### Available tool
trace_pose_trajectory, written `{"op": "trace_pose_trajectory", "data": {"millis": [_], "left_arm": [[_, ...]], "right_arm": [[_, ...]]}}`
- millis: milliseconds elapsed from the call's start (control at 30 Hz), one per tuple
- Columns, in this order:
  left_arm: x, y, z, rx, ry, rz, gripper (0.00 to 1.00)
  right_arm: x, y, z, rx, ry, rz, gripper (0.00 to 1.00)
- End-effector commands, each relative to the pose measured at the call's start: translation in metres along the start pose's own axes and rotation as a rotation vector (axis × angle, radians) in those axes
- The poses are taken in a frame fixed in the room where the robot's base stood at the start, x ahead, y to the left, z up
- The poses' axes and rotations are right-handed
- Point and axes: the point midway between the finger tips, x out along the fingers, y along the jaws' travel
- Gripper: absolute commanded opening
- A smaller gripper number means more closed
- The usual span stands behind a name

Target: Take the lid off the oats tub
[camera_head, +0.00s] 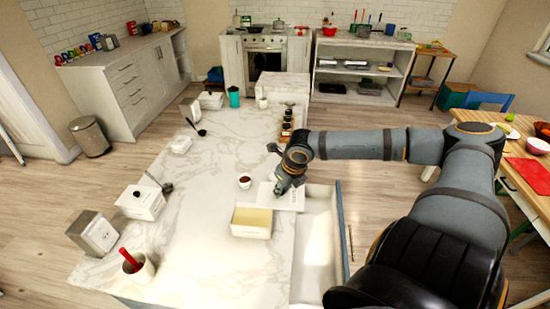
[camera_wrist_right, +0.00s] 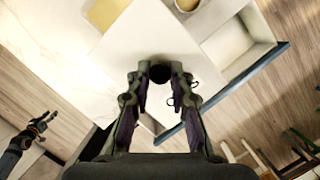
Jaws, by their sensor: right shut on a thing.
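The open white tub (camera_head: 252,222), with a pale yellow inside, stands on the marble counter; I cannot read its label, and a corner of it shows in the wrist view (camera_wrist_right: 108,14). A flat white lid (camera_head: 288,200) is just behind and to the right of it. My right gripper (camera_head: 283,188) is shut on the lid's black knob (camera_wrist_right: 160,73), and the lid (camera_wrist_right: 152,35) is clear of the tub's opening. Whether the lid touches the counter is hard to tell. My left gripper (camera_wrist_right: 40,128) shows small at the wrist view's left edge, its jaws unclear.
A cup of dark drink (camera_head: 245,181) stands just behind the tub. Small jars (camera_head: 287,125) stand behind my gripper. The middle of the counter (camera_head: 200,225) is clear.

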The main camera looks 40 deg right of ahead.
Motion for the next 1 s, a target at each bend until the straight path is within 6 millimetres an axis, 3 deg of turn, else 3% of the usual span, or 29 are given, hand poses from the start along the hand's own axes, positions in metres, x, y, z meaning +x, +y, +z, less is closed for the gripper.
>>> {"op": "trace_pose_trajectory", "data": {"millis": [33,200,500,667,767,867,1000], "left_arm": [[-0.033,-0.003,-0.004,0.0,0.001,0.0,0.4],[-0.07,-0.006,-0.009,0.0,0.004,-0.001,0.4],[-0.096,-0.008,-0.011,0.0,0.004,-0.001,0.4],[-0.096,-0.008,-0.011,0.001,0.004,-0.001,0.4],[-0.085,-0.008,-0.01,0.001,0.003,-0.001,0.4],[-0.062,-0.006,-0.008,0.001,0.003,-0.002,0.4],[-0.015,-0.003,-0.003,0.001,0.003,-0.002,0.4]], "right_arm": [[-0.021,-0.004,0.002,-0.003,0.006,-0.005,0.0],[-0.027,-0.013,-0.007,-0.003,0.001,0.002,0.0],[-0.028,-0.025,-0.018,-0.005,-0.002,0.001,0.0],[-0.025,-0.026,-0.019,-0.006,-0.004,0.0,0.0],[-0.015,-0.026,-0.022,-0.006,-0.004,-0.001,0.0],[0.007,-0.026,-0.029,-0.006,-0.003,-0.001,0.0],[0.052,-0.026,-0.043,-0.007,-0.003,-0.001,0.0]]}}
